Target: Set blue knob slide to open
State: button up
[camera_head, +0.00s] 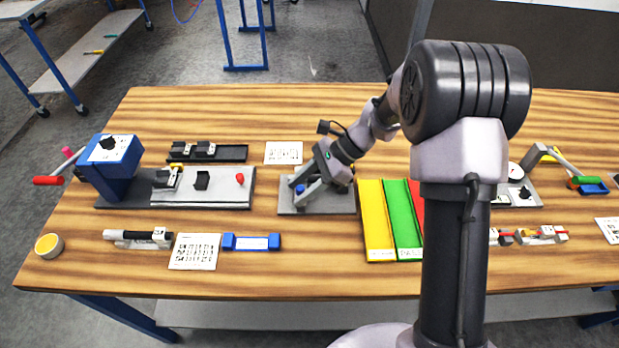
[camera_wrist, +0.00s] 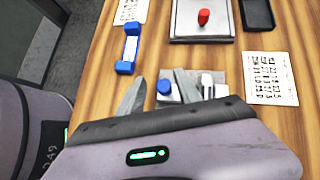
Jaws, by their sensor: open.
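The blue knob (camera_wrist: 163,86) stands on a grey plate (camera_wrist: 172,98) and shows between my two fingers in the wrist view. My gripper (camera_wrist: 160,75) is open, with one finger on each side of the knob; I cannot tell whether either touches it. In the head view the blue knob (camera_head: 300,188) shows small by my gripper (camera_head: 296,191), over the left part of the grey plate (camera_head: 337,209). A white piece (camera_wrist: 206,79) stands right of my right finger in the wrist view. My gripper hides much of the plate, and I cannot read the slide's position.
A grey plate with a red knob (camera_head: 240,179) lies to the left. A blue-ended bar (camera_head: 252,242) lies front left, and a printed card (camera_head: 283,153) lies behind. Yellow (camera_head: 375,220) and green (camera_head: 403,215) trays stand close on the right.

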jog(key=p+v, duration=0.5)
jog(key=v, duration=1.2)
jog(key=s+r+n+t+h+b, duration=0.2)
jog(key=s+n+t+h+b, duration=0.1)
jog(key=s, duration=0.9)
jog(key=s+a+r+n+t+h+b, duration=0.1)
jog(key=s+r+n+t+h+b, duration=0.1)
jog(key=s+n, duration=0.6)
jog(key=s+t+h+b, duration=0.1)
jog(key=s+t+b, duration=0.1)
jog(key=s, duration=0.2)
jog(key=shift+a+r+t+h+b, duration=0.2)
jog(key=shift+a+t+h+b, duration=0.1)
jog(key=shift+t+h, duration=0.1)
